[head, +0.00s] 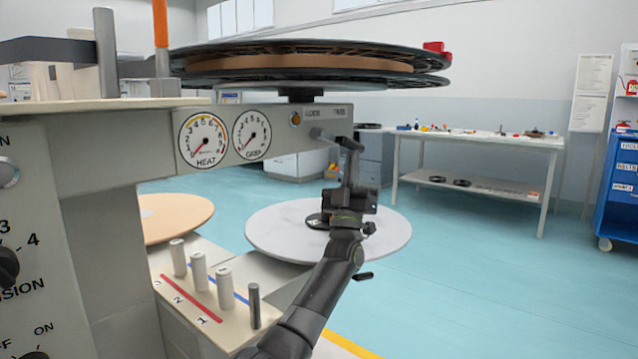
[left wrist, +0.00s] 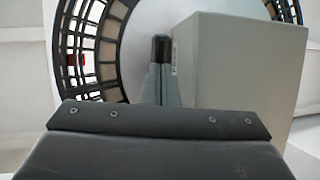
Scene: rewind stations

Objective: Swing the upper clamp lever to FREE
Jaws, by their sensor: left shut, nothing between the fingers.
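The upper clamp lever seems to be the small grey piece (head: 317,133) at the right end of the grey panel arm, below the small lettering; its setting is not clear. My left gripper (head: 349,143) is shut and empty, its fingers pointing up just right of that piece. I cannot tell whether they touch. In the left wrist view the shut fingers (left wrist: 161,50) stand left of a grey box-like housing (left wrist: 240,70), under the reel. No lever can be made out there. My right gripper is not in view.
A large black reel (head: 300,82) with a red clip (head: 436,48) lies above the panel arm. HEAT (head: 202,140) and GRIP (head: 252,133) dials face me. A pale disc (head: 385,232) lies below my left arm. A workbench (head: 480,137) stands behind, with open floor before it.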

